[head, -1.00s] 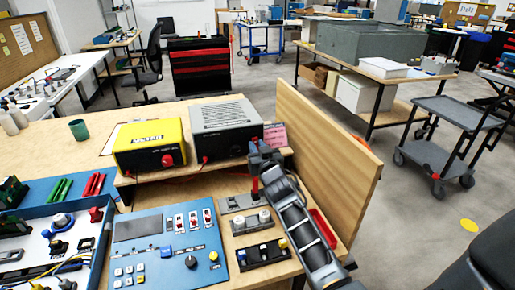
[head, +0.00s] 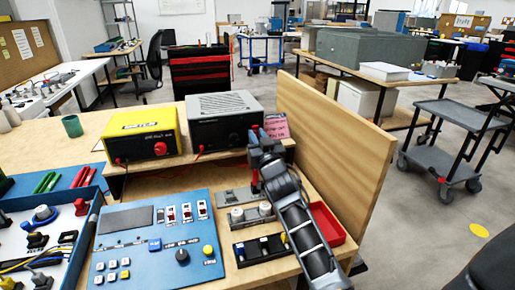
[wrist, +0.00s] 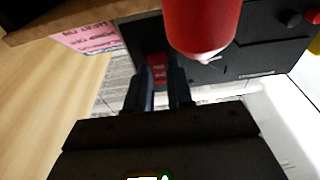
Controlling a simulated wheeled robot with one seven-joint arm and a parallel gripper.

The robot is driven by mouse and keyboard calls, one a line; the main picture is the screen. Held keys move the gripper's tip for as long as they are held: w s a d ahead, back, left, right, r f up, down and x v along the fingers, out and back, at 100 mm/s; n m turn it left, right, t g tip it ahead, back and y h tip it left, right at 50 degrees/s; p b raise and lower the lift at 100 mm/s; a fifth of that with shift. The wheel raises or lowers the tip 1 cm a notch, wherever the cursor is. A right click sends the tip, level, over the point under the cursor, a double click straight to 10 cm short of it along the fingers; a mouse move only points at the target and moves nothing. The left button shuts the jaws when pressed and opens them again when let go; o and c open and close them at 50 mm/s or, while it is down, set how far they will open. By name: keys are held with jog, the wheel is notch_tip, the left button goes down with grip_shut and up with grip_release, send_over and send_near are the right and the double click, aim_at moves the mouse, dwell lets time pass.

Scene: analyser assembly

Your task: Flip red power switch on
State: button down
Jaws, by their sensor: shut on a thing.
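The red power switch (wrist: 157,68) is a small red rocker on the front of the dark power supply (wrist: 255,45), shown between my fingertips in the wrist view. My gripper (wrist: 162,80) is shut on it, with one dark finger on each side. In the head view my gripper (head: 256,137) is at the right end of the front of the power supply (head: 222,132). There the arm and fingers largely hide the switch. The switch's on or off position cannot be told.
A red rounded handle (wrist: 202,25) is close to the wrist camera, beside the fingers. A pink note (head: 274,127) is right of the power supply. A yellow unit (head: 142,136) stands left. A blue control panel (head: 135,245) and red tray (head: 328,224) lie in front. A wooden board (head: 335,150) bounds the right.

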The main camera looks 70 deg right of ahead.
jog(key=b, duration=0.2)
jog(key=shift+f+t+h+b, duration=0.25)
jog(key=shift+t+h+b, duration=0.05)
jog(key=shift+r, duration=0.2)
jog(key=c, duration=1)
grip_release()
notch_tip(320, 180, up, 5)
jog(key=p, duration=0.2)
jog(key=shift+p, duration=0.3)
jog(key=shift+s+d+r+p, duration=0.15)
jog(key=shift+s+d+p, duration=0.2)
jog(key=shift+s+p, duration=0.4)
jog(key=s+d+r+b, duration=0.1)
jog(key=s+d+r, duration=0.3)
jog(key=s, duration=0.4)
jog(key=shift+s+d+r+b, duration=0.3)
jog(key=shift+s+d+r, duration=0.1)
jog(key=shift+r, duration=0.45)
